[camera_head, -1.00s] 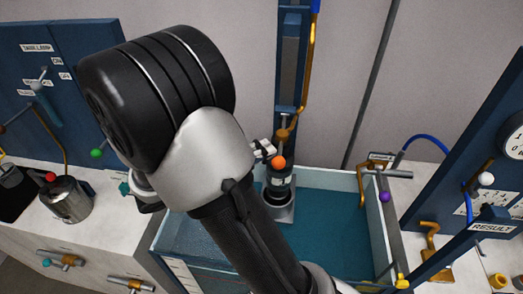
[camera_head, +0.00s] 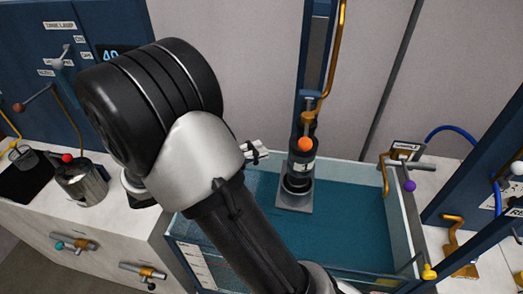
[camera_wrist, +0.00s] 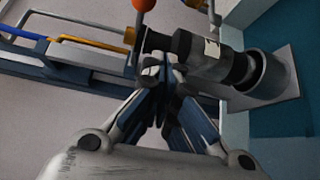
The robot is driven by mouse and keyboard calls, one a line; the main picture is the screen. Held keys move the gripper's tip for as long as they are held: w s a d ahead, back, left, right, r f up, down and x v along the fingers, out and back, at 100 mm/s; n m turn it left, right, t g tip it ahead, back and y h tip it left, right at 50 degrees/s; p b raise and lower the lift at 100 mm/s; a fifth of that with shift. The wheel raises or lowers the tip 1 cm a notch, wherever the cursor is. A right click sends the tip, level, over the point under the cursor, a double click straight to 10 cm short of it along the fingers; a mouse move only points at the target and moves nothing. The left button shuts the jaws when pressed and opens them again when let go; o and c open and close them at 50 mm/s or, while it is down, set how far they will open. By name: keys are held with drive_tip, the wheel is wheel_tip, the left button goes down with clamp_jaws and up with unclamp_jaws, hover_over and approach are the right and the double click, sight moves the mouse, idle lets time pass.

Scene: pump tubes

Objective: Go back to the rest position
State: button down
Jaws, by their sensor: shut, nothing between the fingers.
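My gripper (camera_head: 258,151) shows only in part past my arm in the head view, left of a dark pump tube (camera_head: 302,158) topped by an orange ball (camera_head: 305,144). In the wrist view my gripper (camera_wrist: 160,68) is shut, its fingertips together and empty. The tube (camera_wrist: 205,57) lies just beyond the fingertips in that view; I cannot tell whether they touch. In the head view there is a gap between gripper and tube. The tube stands upright in a grey holder (camera_head: 295,195) inside the blue tank.
The tank (camera_head: 345,235) has teal water and a pale rim. A blue column with an orange pipe (camera_head: 334,60) rises behind it. A metal pot (camera_head: 82,182) with a red knob stands at left. A purple knob (camera_head: 410,186) and a blue panel (camera_head: 480,170) are at right.

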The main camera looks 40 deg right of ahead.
drive_tip(key=shift+w+a+f, duration=0.2)
drive_tip(key=shift+w+a, duration=0.05)
drive_tip(key=shift+a, duration=0.05)
idle(0.4)
drive_tip(key=s+a+y, duration=0.4)
drive_tip(key=s+y, duration=0.5)
drive_tip(key=s, duration=0.2)
drive_tip(key=s+a+r+n+t+y, duration=0.1)
drive_tip(key=a+r+n+t+y, duration=0.1)
drive_tip(key=a+t+y, duration=0.6)
drive_tip(key=a+t, duration=0.1)
drive_tip(key=a, duration=0.3)
drive_tip(key=shift+s+a+r, duration=0.15)
drive_tip(key=shift+s+r, duration=0.15)
